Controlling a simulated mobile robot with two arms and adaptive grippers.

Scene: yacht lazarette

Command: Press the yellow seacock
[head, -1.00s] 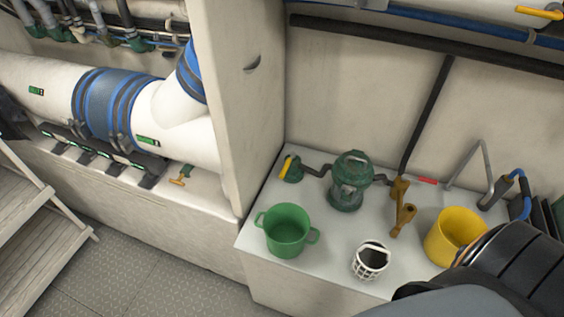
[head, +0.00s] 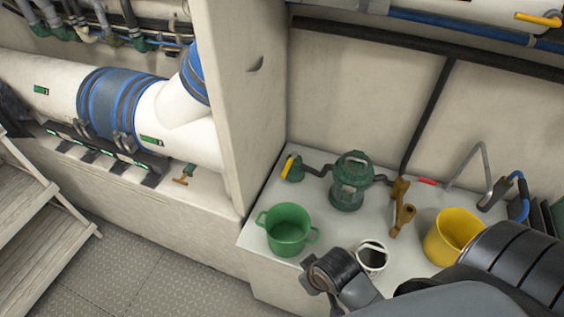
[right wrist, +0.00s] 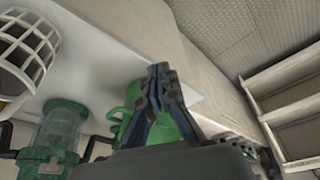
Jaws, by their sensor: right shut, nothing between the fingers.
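A green valve with a yellow lever handle, which fits the yellow seacock (head: 290,168), stands at the back left of the white counter, beside the wall corner. It is joined by a dark pipe to the green strainer (head: 349,182). My right gripper (right wrist: 160,72) is shut and empty, its dark fingertips together over the green pot in the right wrist view. In the head view my right arm comes in from the lower right, and its wrist end is low over the counter's front, well short of the valve. My left gripper is not in view.
The green pot (head: 287,231) stands in front of the valve. A white basket (head: 371,258), a yellow bucket (head: 452,238) and a bronze fitting (head: 402,206) are farther right. A small brass valve (head: 184,175) is on the left ledge below the white pipe (head: 180,143).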

